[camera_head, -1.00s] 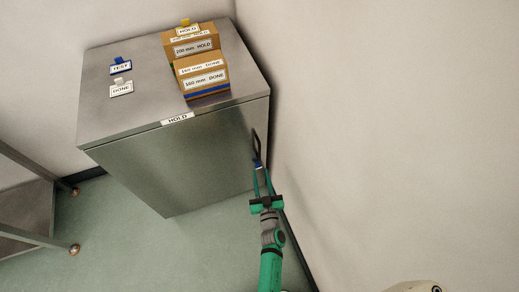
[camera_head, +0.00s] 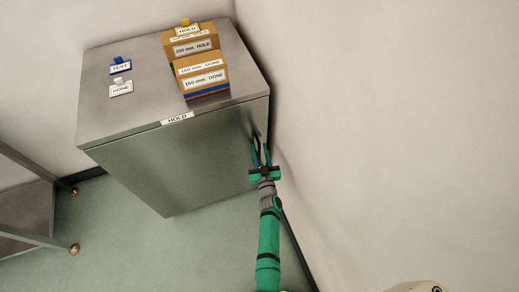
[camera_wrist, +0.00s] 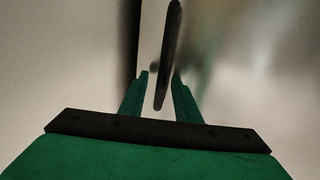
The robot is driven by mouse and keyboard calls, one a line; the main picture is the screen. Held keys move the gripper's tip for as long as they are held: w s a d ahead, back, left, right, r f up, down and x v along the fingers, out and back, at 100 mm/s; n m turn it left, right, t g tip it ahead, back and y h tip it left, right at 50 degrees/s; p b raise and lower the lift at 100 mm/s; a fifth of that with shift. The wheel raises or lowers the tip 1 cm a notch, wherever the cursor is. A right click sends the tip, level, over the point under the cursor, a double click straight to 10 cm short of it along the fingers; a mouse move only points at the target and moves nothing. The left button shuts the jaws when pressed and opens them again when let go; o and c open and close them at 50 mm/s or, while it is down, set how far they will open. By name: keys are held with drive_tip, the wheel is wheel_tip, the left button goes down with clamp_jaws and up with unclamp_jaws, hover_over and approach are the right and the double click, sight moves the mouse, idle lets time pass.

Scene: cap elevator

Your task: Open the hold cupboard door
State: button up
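The hold cupboard (camera_head: 175,165) is a steel box with a HOLD label on the front top edge. Its front door looks shut. The dark bar handle (camera_wrist: 168,60) stands upright near the door's right edge. In the head view my gripper (camera_head: 262,155) is at the right side of the door front and mostly hides the handle. In the wrist view my gripper (camera_wrist: 160,85) is open, with one green finger on each side of the handle's lower end. Gaps show between the handle and both fingers.
Boxes labelled 200 mm HOLD (camera_head: 192,48) and 160 mm DONE (camera_head: 204,82) stand on the cupboard top, with TEST (camera_head: 120,67) and DONE (camera_head: 121,89) tags at left. A wall (camera_head: 390,130) rises close on the right. A metal frame (camera_head: 35,225) stands at left. Floor before the door is clear.

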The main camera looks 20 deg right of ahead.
drive_tip(key=shift+w, duration=0.3)
drive_tip(key=shift+c, duration=0.5)
drive_tip(key=shift+w, duration=0.15)
clamp_jaws()
